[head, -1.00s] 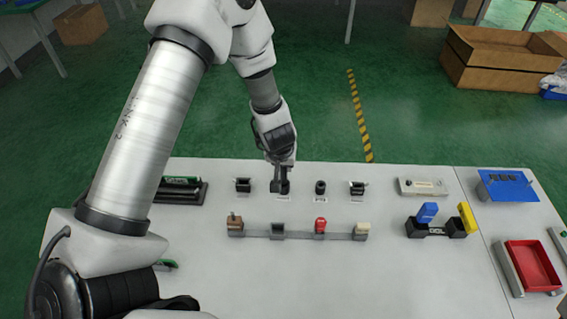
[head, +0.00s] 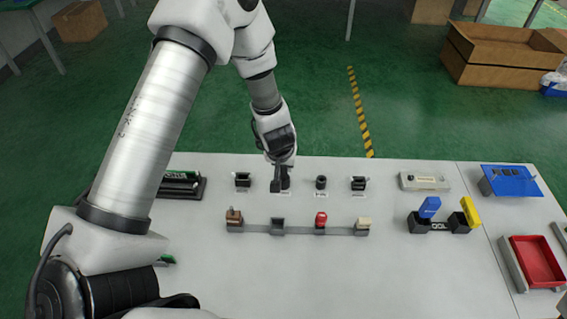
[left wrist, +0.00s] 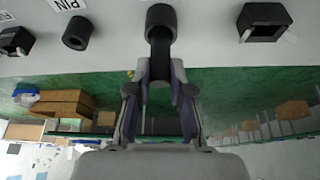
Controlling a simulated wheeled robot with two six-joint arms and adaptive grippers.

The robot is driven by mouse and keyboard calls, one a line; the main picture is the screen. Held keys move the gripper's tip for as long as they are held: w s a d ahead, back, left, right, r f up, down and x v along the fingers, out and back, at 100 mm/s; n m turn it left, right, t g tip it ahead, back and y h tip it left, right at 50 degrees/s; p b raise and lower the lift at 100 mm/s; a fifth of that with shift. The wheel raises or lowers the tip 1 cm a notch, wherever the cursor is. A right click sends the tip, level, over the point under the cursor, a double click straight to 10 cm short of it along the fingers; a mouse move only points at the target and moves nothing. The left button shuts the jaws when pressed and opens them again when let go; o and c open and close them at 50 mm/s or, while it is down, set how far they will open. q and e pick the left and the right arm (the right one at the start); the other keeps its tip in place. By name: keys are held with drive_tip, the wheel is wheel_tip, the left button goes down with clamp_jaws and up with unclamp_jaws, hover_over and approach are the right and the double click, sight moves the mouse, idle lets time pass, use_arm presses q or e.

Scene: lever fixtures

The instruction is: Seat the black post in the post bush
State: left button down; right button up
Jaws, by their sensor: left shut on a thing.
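The black post (left wrist: 161,52) is held between the fingers of my left gripper (left wrist: 160,88). In the left wrist view its far end meets the mouth of a round black bush (left wrist: 160,15), in line with it; how deep it sits I cannot tell. In the head view my left gripper (head: 280,183) points down at this bush in the back row of the table, and the fingers hide most of the bush and post. My right gripper is not in view.
A round black bush labelled PIN (head: 320,183) stands just right. Square black sockets stand at the left (head: 242,180) and right (head: 358,183) of the row. A grey rail (head: 298,232) with several coloured pieces lies nearer me.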

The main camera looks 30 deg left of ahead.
use_arm(q)
drive_tip(key=shift+f, duration=0.25)
drive_tip(key=c, duration=1)
unclamp_jaws()
drive_tip(key=shift+o, duration=0.2)
drive_tip(key=shift+r, duration=0.1)
drive_tip(key=v, duration=1.1)
drive_tip(key=shift+s+r, duration=0.2)
drive_tip(key=shift+r, duration=0.15)
drive_tip(key=shift+d, duration=0.1)
drive_tip(key=shift+r, duration=0.1)
